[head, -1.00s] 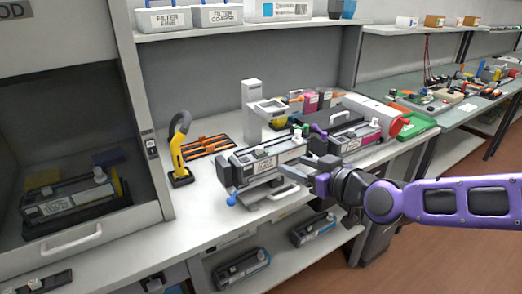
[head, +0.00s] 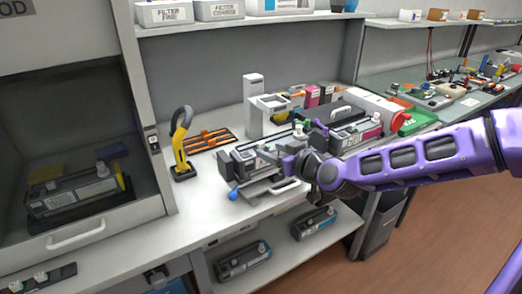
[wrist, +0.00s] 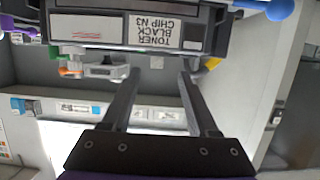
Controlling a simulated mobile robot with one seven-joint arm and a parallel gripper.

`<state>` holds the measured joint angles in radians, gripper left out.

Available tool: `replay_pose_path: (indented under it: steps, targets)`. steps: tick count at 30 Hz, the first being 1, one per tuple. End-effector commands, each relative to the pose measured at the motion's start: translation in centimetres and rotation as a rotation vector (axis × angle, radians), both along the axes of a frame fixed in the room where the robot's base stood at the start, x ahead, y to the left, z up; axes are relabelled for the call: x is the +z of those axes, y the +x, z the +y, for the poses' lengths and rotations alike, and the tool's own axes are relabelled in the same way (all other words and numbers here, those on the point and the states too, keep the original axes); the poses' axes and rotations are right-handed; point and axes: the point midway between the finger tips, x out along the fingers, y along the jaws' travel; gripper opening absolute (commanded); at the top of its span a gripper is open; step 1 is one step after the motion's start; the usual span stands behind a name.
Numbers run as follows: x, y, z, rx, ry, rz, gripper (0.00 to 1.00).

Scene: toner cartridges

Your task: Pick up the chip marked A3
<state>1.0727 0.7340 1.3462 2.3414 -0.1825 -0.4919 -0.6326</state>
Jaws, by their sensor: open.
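I cannot make out a chip marked A3 in either view. A black toner cartridge (head: 248,160) sits in a grey cradle on the bench; my gripper partly covers it. In the wrist view the cartridge (wrist: 120,30) spans the top, its white label (wrist: 153,32) upside down and reading "TONER BLACK CHIP N3". Small orange and white parts (wrist: 70,62) and a grey-white part (wrist: 105,70) show below its edge. My gripper (wrist: 159,75) is open, with nothing between its fingers, close to the cartridge. In the head view my gripper (head: 287,165) is at the cartridge's right front.
A magenta-labelled cartridge (head: 368,135) lies to the right, by a green tray (head: 420,119). A white stand (head: 254,105) rises behind. A yellow-handled tool (head: 181,145) and an orange-and-black rack (head: 208,140) are left. More cartridges (head: 243,260) lie on the lower shelf.

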Motion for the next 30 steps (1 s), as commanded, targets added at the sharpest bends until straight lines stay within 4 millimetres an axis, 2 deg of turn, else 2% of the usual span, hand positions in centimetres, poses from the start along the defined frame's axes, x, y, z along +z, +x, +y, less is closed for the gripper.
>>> replay_pose_path:
  steps: [10, 18, 28, 30]
  targets:
    - [-0.6, 2.1, 1.3, 0.001, 0.002, 0.000, 0.60]
    - [-1.1, 5.3, 3.1, 0.001, 0.002, 0.001, 0.60]
    - [-1.2, 5.9, 3.4, 0.000, 0.000, 0.001, 0.60]
    - [-1.2, 5.8, 3.4, 0.000, 0.001, 0.001, 0.49]
